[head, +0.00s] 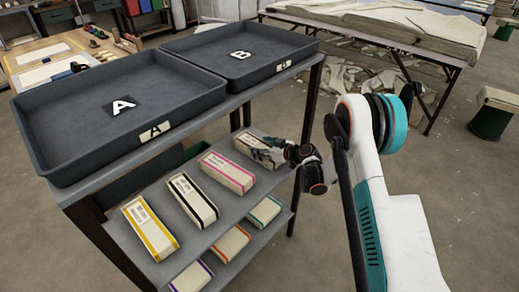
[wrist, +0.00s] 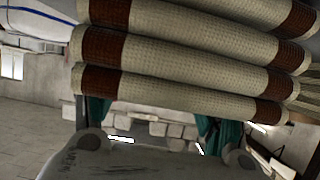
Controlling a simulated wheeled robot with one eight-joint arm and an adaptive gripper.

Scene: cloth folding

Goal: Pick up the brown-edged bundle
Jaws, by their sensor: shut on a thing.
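The brown-edged bundle (head: 249,146) is at the right end of the upper sloped shelf in the head view, partly hidden by my gripper (head: 272,148). In the wrist view the bundle (wrist: 190,57) fills the top, very close: stacked folds of cream woven cloth with dark brown bands near both ends. My gripper reaches it from the right and is shut on it. The fingertips are hard to make out against the cloth. I cannot tell whether the bundle still touches the shelf.
Bundles with yellow (head: 150,227), black (head: 194,199) and pink (head: 228,172) bands lie left of it on the same shelf (head: 175,250). Several more lie on the shelf below. Tray A (head: 60,165) and tray B (head: 290,66) stand on top, close above. Open floor lies right.

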